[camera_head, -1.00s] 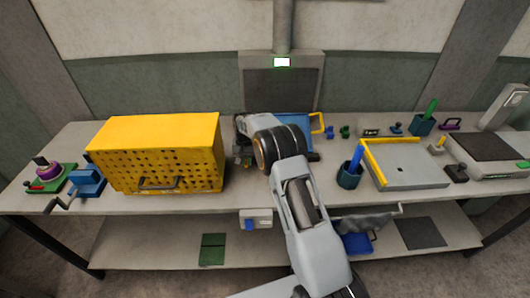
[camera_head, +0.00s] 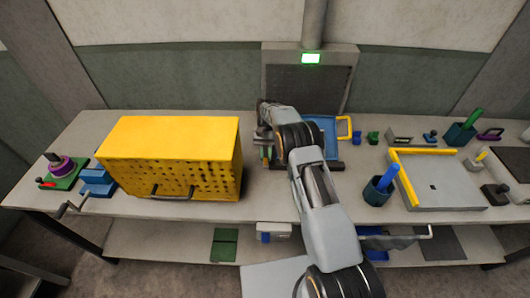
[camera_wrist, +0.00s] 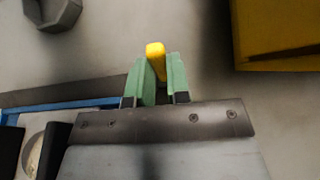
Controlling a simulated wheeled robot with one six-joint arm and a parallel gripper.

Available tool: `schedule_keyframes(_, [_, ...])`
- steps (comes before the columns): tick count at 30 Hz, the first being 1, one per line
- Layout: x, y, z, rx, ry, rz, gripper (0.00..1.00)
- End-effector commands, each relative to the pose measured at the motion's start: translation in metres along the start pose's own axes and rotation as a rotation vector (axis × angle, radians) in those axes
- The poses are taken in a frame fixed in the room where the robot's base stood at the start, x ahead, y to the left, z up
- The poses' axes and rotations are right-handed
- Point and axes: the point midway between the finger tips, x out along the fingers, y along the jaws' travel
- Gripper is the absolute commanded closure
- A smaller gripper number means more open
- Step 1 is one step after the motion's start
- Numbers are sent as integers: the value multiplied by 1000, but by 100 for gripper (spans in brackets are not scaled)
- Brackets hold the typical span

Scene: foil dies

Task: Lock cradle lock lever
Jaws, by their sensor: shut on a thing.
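My gripper (camera_wrist: 157,72) has green fingertips shut on a small yellow piece (camera_wrist: 155,49), whose rounded end sticks out between them in the wrist view. It looks like a lever end, but its base is hidden, so I cannot tell for sure that it is the cradle lock lever. In the head view my gripper (camera_head: 266,150) is low over the bench, between the yellow box and the blue tray, and my arm hides part of this spot. The cradle itself does not show clearly.
The perforated yellow box (camera_head: 185,135) stands close to the left of my gripper. The blue tray (camera_head: 326,150) with a yellow handle is close on the right. Farther right are a dark cup (camera_head: 376,194) and a grey plate (camera_head: 437,190). A green-based fixture (camera_head: 66,180) stands far left.

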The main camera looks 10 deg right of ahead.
Motion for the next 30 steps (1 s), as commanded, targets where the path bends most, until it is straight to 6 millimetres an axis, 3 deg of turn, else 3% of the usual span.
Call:
schedule_keyframes(19, [4,4,2,2,-46,-7,100])
schedule_keyframes(20, [4,4,2,2,-47,-7,82])
schedule_keyframes(27, [4,4,2,2,-46,-6,59])
schedule_keyframes(30, [3,4,2,2,-45,-5,57])
